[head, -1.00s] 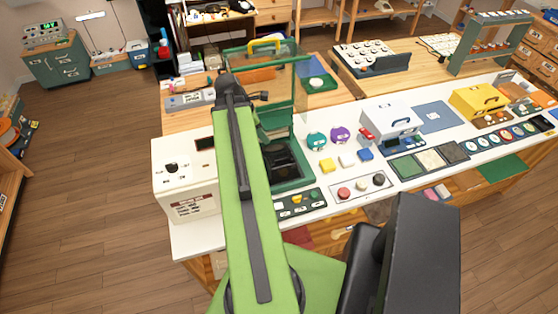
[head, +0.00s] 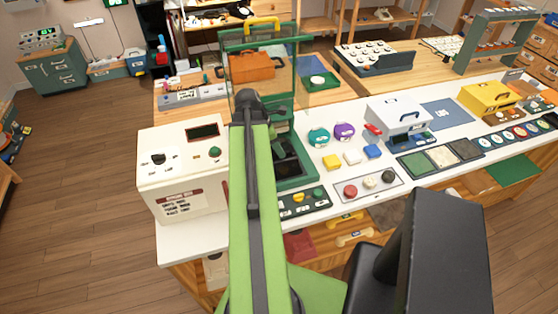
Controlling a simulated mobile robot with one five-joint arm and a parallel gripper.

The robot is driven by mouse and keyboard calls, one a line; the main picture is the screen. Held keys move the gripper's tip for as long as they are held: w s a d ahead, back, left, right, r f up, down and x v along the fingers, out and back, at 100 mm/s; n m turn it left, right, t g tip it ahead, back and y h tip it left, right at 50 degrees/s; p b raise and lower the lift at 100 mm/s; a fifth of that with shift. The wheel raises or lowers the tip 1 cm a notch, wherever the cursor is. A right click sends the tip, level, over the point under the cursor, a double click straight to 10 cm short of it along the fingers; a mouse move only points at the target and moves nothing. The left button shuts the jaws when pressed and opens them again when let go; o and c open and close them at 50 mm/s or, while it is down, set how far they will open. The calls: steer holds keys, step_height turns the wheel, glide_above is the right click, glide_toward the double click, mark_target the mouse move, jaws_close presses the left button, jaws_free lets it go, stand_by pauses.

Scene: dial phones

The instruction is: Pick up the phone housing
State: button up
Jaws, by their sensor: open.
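I cannot tell for sure which thing is the phone housing. A teal rounded piece (head: 318,137) and a purple rounded piece (head: 344,131) stand side by side on the white worktop, right of a green-framed machine (head: 300,172). My green arm reaches up the middle of the head view and covers part of the machine. My gripper is hidden beyond the arm's far end; its fingers do not show.
A white control box (head: 182,170) stands at the worktop's left end. A white case (head: 398,118) and a yellow case (head: 487,97) stand to the right. Wooden floor (head: 80,200) is free at left.

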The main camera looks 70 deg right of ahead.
steer(key=shift+x, duration=0.85)
steer(key=shift+a+r, duration=0.1)
steer(key=shift+r, duration=0.1)
jaws_close()
stand_by(0.5)
